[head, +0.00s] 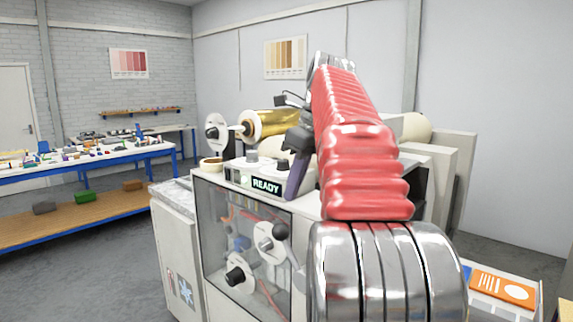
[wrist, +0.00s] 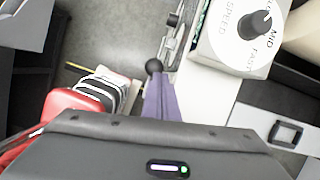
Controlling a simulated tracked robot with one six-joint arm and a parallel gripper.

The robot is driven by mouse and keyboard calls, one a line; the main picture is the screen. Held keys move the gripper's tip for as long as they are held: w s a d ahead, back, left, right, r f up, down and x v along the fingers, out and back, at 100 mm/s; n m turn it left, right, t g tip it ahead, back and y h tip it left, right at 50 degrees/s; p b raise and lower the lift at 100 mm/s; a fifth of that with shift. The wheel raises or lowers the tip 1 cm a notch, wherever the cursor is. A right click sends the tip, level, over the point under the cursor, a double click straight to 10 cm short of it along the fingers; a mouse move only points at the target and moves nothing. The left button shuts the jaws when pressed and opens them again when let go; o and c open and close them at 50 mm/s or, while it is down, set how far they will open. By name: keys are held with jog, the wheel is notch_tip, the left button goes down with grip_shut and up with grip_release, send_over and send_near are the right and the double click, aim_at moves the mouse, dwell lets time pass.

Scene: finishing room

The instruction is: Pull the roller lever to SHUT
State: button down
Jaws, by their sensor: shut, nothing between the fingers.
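In the wrist view the black ball (wrist: 153,67) shows just beyond my fingertips, near a metal bar. My gripper (head: 292,196) is shut and empty, its purple fingers pointing down in front of the control box, above the knob. In the wrist view my gripper (wrist: 160,84) looks very close to the ball; I cannot tell whether they touch. No SHUT marking is readable. My red arm hides the machine's right part.
The control box has a READY display (head: 266,185) and a speed dial (wrist: 258,22). A gold foil roll (head: 272,124) sits above the machine. A cluttered blue-legged bench (head: 85,165) is at left. Floor between is clear.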

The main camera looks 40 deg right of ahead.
jog(key=shift+w+r, duration=0.35)
jog(key=shift+r, duration=0.5)
jog(key=shift+w+r, duration=0.35)
jog(key=shift+r, duration=0.45)
jog(key=shift+w+r, duration=0.35)
jog(key=shift+r, duration=0.5)
jog(key=shift+a, duration=0.1)
jog(key=s+a+f+n, duration=0.1)
jog(key=a+f+n, duration=0.3)
jog(key=a+n, duration=0.45)
jog(key=s+a+f+n, duration=0.2)
jog(key=a+f+n, duration=0.4)
jog(key=a, duration=0.4)
jog(key=s+a+f+n+t, duration=0.1)
jog(key=s+a+f+n, duration=0.5)
jog(key=f+n, duration=0.3)
jog(key=s+a+f+n, duration=0.6)
jog(key=f+n, duration=0.3)
jog(key=f, duration=0.2)
jog(key=shift+s+a+f+t+h, duration=0.2)
jog(key=shift+s+f+t+h, duration=0.15)
jog(key=shift+s, duration=0.45)
